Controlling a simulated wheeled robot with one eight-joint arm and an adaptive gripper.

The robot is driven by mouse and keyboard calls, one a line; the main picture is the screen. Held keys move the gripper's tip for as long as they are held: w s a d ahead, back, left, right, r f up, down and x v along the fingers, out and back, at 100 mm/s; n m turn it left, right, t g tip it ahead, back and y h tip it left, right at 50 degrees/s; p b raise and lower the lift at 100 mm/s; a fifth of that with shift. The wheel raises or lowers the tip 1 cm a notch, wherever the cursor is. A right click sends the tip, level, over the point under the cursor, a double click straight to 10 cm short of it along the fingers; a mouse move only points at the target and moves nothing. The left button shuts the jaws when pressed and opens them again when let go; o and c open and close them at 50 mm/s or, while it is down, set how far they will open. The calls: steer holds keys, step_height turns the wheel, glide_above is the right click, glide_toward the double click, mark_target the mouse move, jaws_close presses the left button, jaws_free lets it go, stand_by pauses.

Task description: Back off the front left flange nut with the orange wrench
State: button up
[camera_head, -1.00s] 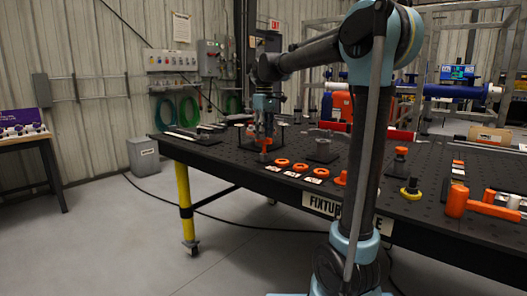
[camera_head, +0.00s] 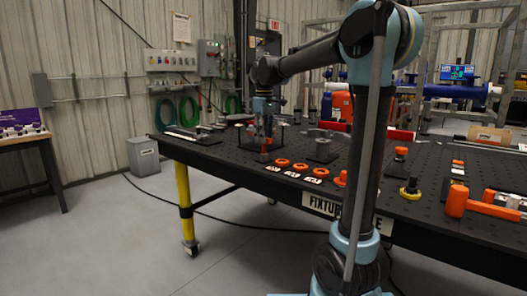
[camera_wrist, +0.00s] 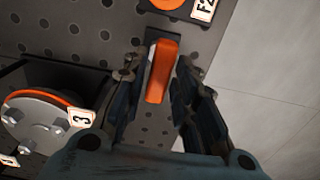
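In the wrist view an upright-looking orange bar (camera_wrist: 162,72), which looks like the orange wrench's handle, lies between the two fingers of my gripper (camera_wrist: 158,75). The fingers are apart, one on each side of it, with a narrow gap on the left; contact on the right is unclear. In the head view my gripper (camera_head: 265,138) is low over the far left part of the table. A round grey flange (camera_wrist: 45,125) with an orange ring, several nuts and a label 3 is left of the gripper in the wrist view. I cannot tell which nut is front left.
The black perforated table (camera_head: 225,155) has its front edge close to my gripper. Several orange rings with labels (camera_head: 300,167) lie along that edge. An orange mallet-like tool (camera_head: 480,205) lies at the right.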

jaws_close()
steer(key=shift+r, duration=2.5)
steer(key=shift+s, duration=0.1)
